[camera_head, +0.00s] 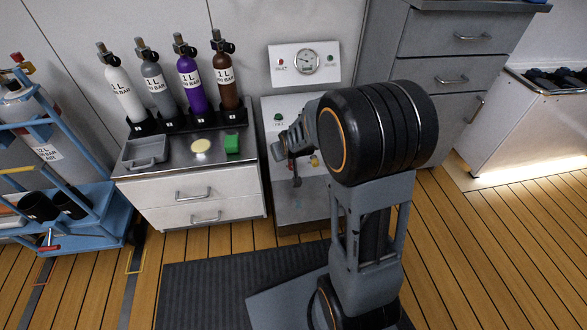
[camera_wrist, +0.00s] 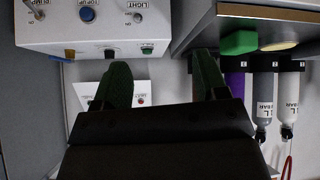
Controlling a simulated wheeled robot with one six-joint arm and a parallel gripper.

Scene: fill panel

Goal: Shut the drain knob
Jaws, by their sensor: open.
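The white fill panel (camera_head: 270,106) stands below the wall gauge, partly hidden by my arm in the head view. In the wrist view the panel front (camera_wrist: 110,32) appears turned over at the upper left. A small silver lever knob (camera_wrist: 35,9) sits at its far left corner beside a blurred label that may read drain; its exact setting cannot be told. A blue knob (camera_wrist: 87,14) and another small silver knob (camera_wrist: 137,17) are beside it. My gripper (camera_wrist: 161,72) is open and empty, its dark green fingers apart from the knobs. In the head view my gripper (camera_head: 280,149) is close to the panel.
A cabinet with a metal top (camera_head: 216,146) stands left of the panel, holding a grey tray (camera_head: 145,152), a yellow disc (camera_head: 201,146), a green block (camera_head: 232,144) and several gas cylinders. A gauge plate (camera_head: 305,62) is on the wall. Grey drawers (camera_head: 447,70) stand right.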

